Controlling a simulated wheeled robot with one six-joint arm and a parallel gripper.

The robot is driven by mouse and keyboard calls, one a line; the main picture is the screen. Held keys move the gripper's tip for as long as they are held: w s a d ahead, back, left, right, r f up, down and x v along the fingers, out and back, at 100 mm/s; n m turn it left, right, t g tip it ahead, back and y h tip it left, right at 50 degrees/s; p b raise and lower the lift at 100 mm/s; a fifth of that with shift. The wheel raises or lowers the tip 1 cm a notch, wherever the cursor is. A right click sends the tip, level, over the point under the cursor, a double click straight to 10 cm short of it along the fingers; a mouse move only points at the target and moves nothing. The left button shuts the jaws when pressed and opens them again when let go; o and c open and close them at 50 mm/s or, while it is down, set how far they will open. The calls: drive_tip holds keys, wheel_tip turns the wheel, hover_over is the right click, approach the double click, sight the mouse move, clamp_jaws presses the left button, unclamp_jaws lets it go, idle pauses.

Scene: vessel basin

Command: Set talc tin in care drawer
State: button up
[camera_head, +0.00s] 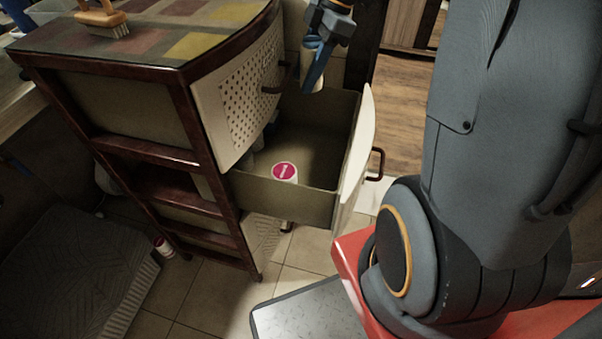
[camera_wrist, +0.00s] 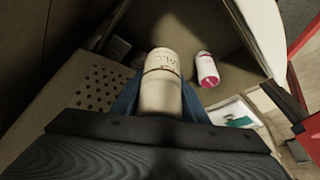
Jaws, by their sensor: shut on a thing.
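The talc tin (camera_wrist: 160,92) is a cream cylinder with "TALC" lettering, held between my blue fingers in the wrist view. It also shows in the head view (camera_head: 311,76), partly hidden by a finger. My gripper (camera_head: 318,62) is shut on it, above the far side of the open drawer. The care drawer (camera_head: 282,200) is pulled out from the cabinet, with a beige inside and a cream front with a dark red handle. The wrist view looks down past the tin into the drawer.
A white container with a pink lid (camera_head: 285,171) stands inside the drawer; some pale items sit deeper in it. The closed perforated drawer front (camera_head: 240,92) is above. A brush (camera_head: 101,20) lies on the cabinet top. Bare drawer floor shows around the pink-lidded container.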

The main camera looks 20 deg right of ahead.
drive_tip(key=b, duration=0.2)
approach(286, 155)
drive_tip(key=f, duration=0.1)
drive_tip(key=d+f+b, duration=0.2)
drive_tip(key=shift+f, duration=0.4)
drive_tip(key=a, duration=0.2)
drive_tip(key=a+f, duration=0.1)
drive_tip(key=a, duration=0.1)
drive_tip(key=shift+f, duration=0.1)
drive_tip(key=shift+w+f+b, duration=0.1)
drive_tip(key=shift+f+b, duration=0.05)
drive_tip(key=shift+b, duration=0.15)
drive_tip(key=o, duration=1.2)
